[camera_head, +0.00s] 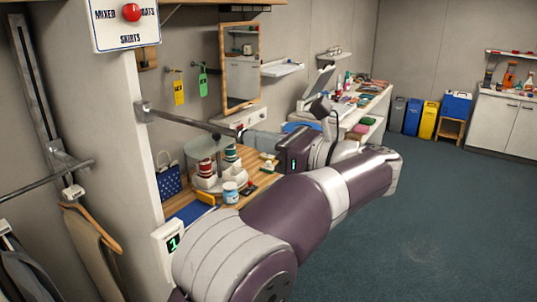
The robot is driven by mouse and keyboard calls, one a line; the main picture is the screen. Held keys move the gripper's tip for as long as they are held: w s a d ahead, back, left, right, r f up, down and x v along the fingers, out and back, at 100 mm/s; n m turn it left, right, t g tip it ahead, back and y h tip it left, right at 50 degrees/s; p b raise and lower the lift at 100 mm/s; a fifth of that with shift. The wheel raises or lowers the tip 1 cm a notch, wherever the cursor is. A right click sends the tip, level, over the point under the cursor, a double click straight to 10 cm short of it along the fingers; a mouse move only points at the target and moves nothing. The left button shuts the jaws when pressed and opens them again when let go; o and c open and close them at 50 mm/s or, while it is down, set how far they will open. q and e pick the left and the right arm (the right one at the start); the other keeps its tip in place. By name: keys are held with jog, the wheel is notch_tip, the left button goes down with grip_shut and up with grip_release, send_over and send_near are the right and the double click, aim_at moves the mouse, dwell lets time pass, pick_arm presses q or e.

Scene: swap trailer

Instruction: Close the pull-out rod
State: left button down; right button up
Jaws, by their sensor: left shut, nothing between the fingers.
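The pull-out rod (190,122) is a thin dark metal bar. It sticks out to the right from a bracket on the end of the pale wall panel, above the wooden counter. My left arm crosses the lower middle of the view and bends back at its wrist. My left gripper (247,141) is shut and empty, pointing left at the far end of the rod. The rod's tip and the fingers overlap in the picture, so I cannot tell whether they touch. My right gripper is not in view.
The wooden counter (186,197) below the rod holds a round stand with spools, a jar and small items. A hanger rail (45,184) with clothes is at left. A mirror (240,66) and tags hang behind. Open floor (430,220) lies at right.

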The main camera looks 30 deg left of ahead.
pick_arm(q)
jog(key=a+b, duration=0.1)
jog(key=a+f+b, duration=0.1)
jog(key=b, duration=0.1)
jog(key=a+b, duration=0.1)
jog(key=a, duration=0.1)
jog(key=shift+w+f+b, duration=0.1)
jog(key=shift+f+b, duration=0.3)
jog(key=b, duration=0.3)
send_near(169, 116)
jog(key=a, duration=0.3)
jog(key=w+a, duration=0.1)
jog(key=a, duration=0.7)
jog(key=shift+w+a+f, duration=0.1)
jog(key=shift+w+f, duration=0.05)
jog(key=shift+f, duration=0.05)
jog(key=shift+r, duration=0.1)
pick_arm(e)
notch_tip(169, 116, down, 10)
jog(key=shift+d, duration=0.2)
